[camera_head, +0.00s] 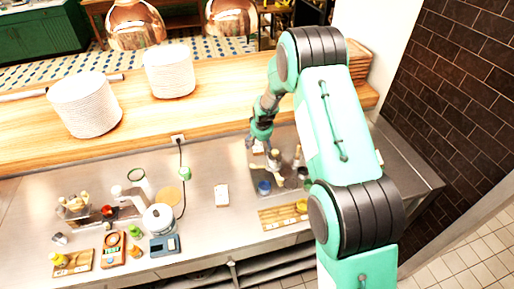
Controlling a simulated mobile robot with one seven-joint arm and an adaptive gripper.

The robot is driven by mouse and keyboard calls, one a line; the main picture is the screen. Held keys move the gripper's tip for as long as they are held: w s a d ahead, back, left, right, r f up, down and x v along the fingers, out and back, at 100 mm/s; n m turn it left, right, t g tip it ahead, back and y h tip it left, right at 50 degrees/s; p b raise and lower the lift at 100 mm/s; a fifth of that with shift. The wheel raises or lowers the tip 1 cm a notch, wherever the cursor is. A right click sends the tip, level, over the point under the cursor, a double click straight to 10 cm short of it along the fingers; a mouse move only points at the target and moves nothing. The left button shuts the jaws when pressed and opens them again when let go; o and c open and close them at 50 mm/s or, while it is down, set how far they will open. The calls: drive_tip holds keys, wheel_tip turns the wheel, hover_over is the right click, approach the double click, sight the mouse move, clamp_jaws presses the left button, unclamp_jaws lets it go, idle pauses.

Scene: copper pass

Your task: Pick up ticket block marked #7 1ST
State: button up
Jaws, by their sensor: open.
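A small white block or card (221,195) lies on the steel counter near the middle. It may be the ticket block, but its marking is too small to read. My gripper (273,158) is above the counter, to the right of and behind this white block, and apart from it. It is open. The gripper is small and dark here, so its fingers are hard to make out against the dark tray below.
A dark tray (253,179) with a blue container (264,187) and other small items lies below my gripper. A wooden board (270,218) is in front. Jars, a scale (164,245) and small boards crowd the left. Plate stacks (85,105) stand on the wooden shelf. Copper lamps (135,25) hang above.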

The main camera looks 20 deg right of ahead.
sight(260, 145)
drive_tip(key=c, duration=1.3)
drive_tip(key=shift+r, duration=0.15)
drive_tip(key=shift+w+r+p, duration=0.1)
drive_tip(key=shift+r+p, duration=0.2)
drive_tip(key=shift+r, duration=0.2)
drive_tip(key=shift+c, duration=0.2)
wheel_tip(260, 145, up, 9)
drive_tip(key=shift+r, duration=0.15)
